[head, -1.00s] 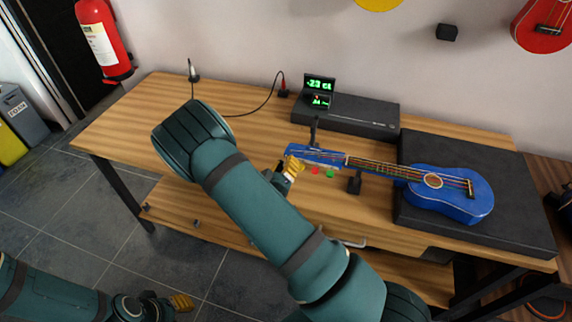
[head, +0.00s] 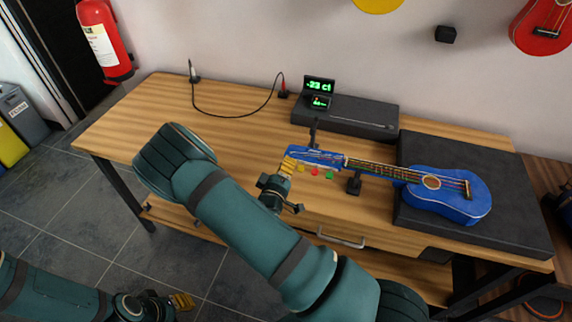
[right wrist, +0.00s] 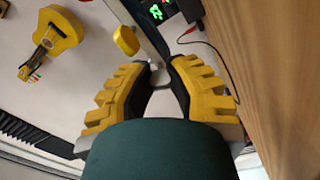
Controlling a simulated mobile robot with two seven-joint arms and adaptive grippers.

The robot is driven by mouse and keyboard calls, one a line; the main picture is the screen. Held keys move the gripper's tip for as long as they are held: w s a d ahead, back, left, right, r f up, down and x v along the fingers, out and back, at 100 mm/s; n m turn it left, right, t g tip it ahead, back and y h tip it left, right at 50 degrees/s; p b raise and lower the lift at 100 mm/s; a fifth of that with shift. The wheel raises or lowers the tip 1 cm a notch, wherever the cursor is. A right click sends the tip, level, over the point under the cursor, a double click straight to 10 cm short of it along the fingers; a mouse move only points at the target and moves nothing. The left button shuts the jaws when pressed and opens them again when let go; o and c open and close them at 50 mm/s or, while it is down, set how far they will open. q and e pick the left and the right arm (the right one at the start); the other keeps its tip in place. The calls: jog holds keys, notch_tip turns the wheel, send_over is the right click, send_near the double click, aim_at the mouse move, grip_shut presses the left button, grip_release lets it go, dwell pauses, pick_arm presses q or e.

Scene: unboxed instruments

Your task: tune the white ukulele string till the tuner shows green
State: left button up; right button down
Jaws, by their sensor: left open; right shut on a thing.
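The blue ukulele (head: 450,195) lies with its body on a dark pad, its headstock (head: 312,154) to the left. Yellow (head: 301,168), red (head: 315,172) and green (head: 330,175) pegs show on its near side. The tuner display (head: 319,86) seems to read -33 ct in green; it also shows in the right wrist view (right wrist: 155,11). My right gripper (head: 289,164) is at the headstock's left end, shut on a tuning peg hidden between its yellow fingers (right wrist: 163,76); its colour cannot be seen. My left gripper (head: 183,301) is open and empty, low at left.
The tuner stands on a black box (head: 365,117) at the wall. A cable (head: 235,115) loops over the wooden table (head: 130,110). A dark stand (head: 354,184) supports the neck. The table's left part is clear.

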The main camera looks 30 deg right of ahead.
jog(key=shift+n, duration=1)
jog(key=c, duration=0.8)
grip_release()
jog(key=shift+c, duration=0.2)
jog(key=shift+a, duration=0.1)
jog(key=v, duration=1.2)
